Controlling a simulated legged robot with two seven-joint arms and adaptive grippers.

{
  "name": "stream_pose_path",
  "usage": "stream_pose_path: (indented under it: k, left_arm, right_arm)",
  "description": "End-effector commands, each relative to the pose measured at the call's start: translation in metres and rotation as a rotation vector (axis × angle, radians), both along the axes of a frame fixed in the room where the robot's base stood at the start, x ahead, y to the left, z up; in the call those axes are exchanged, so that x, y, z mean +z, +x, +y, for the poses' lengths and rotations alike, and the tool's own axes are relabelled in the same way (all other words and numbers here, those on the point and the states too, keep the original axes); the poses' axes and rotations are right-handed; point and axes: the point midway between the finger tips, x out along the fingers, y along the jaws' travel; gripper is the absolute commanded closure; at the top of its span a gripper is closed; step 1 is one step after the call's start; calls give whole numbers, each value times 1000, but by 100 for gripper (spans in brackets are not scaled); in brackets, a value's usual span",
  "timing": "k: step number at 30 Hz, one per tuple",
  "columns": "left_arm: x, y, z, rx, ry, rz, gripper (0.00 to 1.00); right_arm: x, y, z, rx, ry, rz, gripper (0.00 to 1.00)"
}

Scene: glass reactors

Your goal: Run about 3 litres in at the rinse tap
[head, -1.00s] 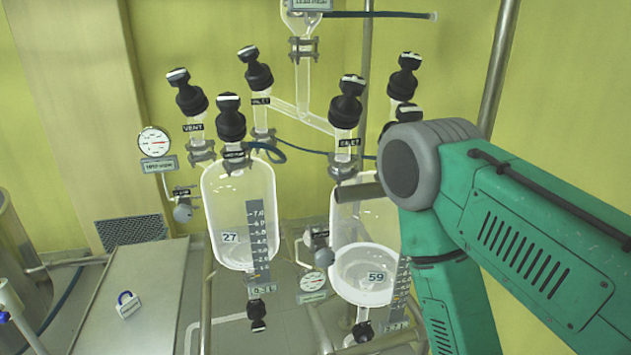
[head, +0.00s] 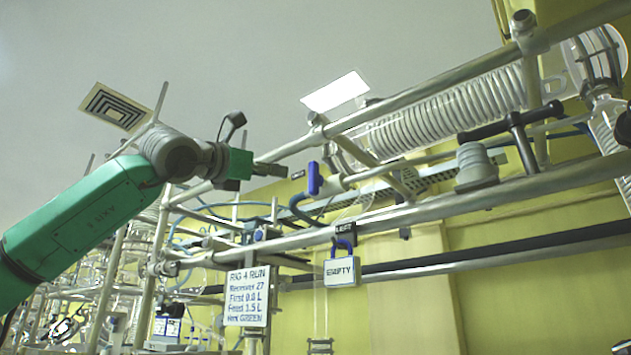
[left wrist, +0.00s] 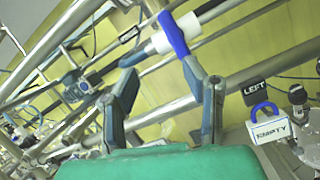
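A blue lever handle (head: 314,178) stands on a fitting on the overhead pipework in the head view, with a dark hose below it. No rinse label is legible on it. It also shows in the left wrist view (left wrist: 172,33), beside a white sleeve and just beyond the fingertips. My left gripper (head: 275,170) is left of this handle in the head view, with a small gap in the picture. In the left wrist view its fingers (left wrist: 160,62) are spread, with nothing visibly held. Contact with the handle cannot be told.
A blue padlock with an EMPTY tag (head: 340,271) hangs under a LEFT label (head: 345,229). A RIG 4 RUN board (head: 248,297) hangs lower left. Long metal rails (head: 450,205) cross close around the handle. A coiled glass condenser (head: 440,118) lies behind the upper rail.

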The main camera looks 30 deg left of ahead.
Motion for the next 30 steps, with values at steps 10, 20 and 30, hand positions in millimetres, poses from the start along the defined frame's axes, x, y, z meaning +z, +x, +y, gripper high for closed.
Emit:
stream_pose_path:
  k: [10, 20, 30]
  left_arm:
    - [-9, -11, -22, -104, -310, -86, 60]
    - [10, 29, -27, -109, -323, -83, 60]
    - [37, 92, -31, -108, -323, -85, 60]
  right_arm:
    - [-14, 0, 0, 0, 0, 0, 37]
    - [8, 0, 0, 0, 0, 0, 37]
    - [41, 0, 0, 0, 0, 0, 37]
